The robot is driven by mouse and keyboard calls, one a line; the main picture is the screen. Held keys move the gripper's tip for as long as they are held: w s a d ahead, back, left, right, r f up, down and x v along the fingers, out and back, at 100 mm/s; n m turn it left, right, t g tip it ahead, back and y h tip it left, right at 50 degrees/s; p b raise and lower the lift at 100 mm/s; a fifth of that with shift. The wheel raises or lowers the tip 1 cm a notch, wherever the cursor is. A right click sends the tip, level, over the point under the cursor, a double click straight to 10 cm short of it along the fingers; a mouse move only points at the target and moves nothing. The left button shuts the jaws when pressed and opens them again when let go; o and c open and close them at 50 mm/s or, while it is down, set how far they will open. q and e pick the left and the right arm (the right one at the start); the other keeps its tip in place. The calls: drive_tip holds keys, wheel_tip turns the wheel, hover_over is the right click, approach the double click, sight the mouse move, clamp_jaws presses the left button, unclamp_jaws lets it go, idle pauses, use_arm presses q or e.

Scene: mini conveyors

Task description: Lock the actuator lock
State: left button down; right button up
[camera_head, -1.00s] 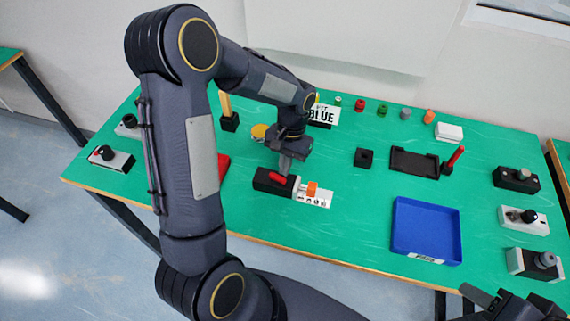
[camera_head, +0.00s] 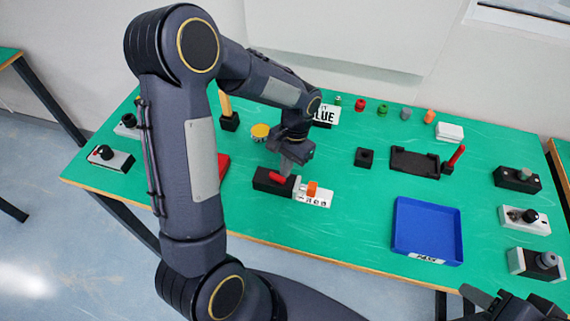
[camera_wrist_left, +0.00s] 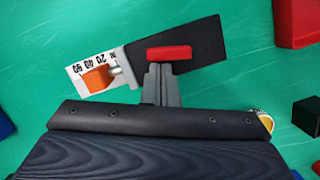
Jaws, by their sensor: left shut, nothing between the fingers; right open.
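The actuator is a black block (camera_head: 262,183) joined to a white scale plate (camera_head: 322,198) with an orange knob (camera_head: 312,188). A red handle (camera_head: 277,177) sits on the black block. In the left wrist view, the red handle (camera_wrist_left: 169,52) lies across the block (camera_wrist_left: 205,45), and the orange knob (camera_wrist_left: 98,78) is on the scale plate to the left. My left gripper (camera_head: 285,168) is shut and empty, pointing down at the red handle. Its fingertips (camera_wrist_left: 161,68) overlap the handle's near edge; contact cannot be told. My right gripper (camera_head: 492,302) is open at the lower right, partly cut off.
A blue tray (camera_head: 428,228) is right of the actuator. A yellow-topped round thing (camera_head: 260,131) and a black stand (camera_head: 229,121) are behind it. A red object (camera_head: 223,163) is partly hidden by my left arm. Switch boxes (camera_head: 516,180) line the right edge.

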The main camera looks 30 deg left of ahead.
sight(277, 187)
use_arm(q)
drive_tip(key=m, duration=0.2)
drive_tip(key=s+m, duration=0.1)
drive_tip(key=shift+d+y+b, duration=0.3)
drive_tip(key=shift+y+b, duration=0.05)
drive_tip(key=shift+y, duration=0.05)
drive_tip(key=m, duration=0.2)
drive_tip(key=s+m, duration=0.1)
drive_tip(key=m, duration=0.1)
drive_tip(key=shift+d+t+y, duration=0.15)
drive_tip(key=shift+t+y, duration=0.25)
drive_tip(key=m, duration=0.1)
drive_tip(key=s+m, duration=0.1)
drive_tip(key=m, duration=0.1)
drive_tip(key=m+t+b, duration=0.1)
drive_tip(key=m, duration=0.1)
drive_tip(key=shift+s+y, duration=0.3)
drive_tip(key=shift+s, duration=0.1)
drive_tip(key=shift+s+a, duration=0.15)
drive_tip(key=shift+a, duration=0.05)
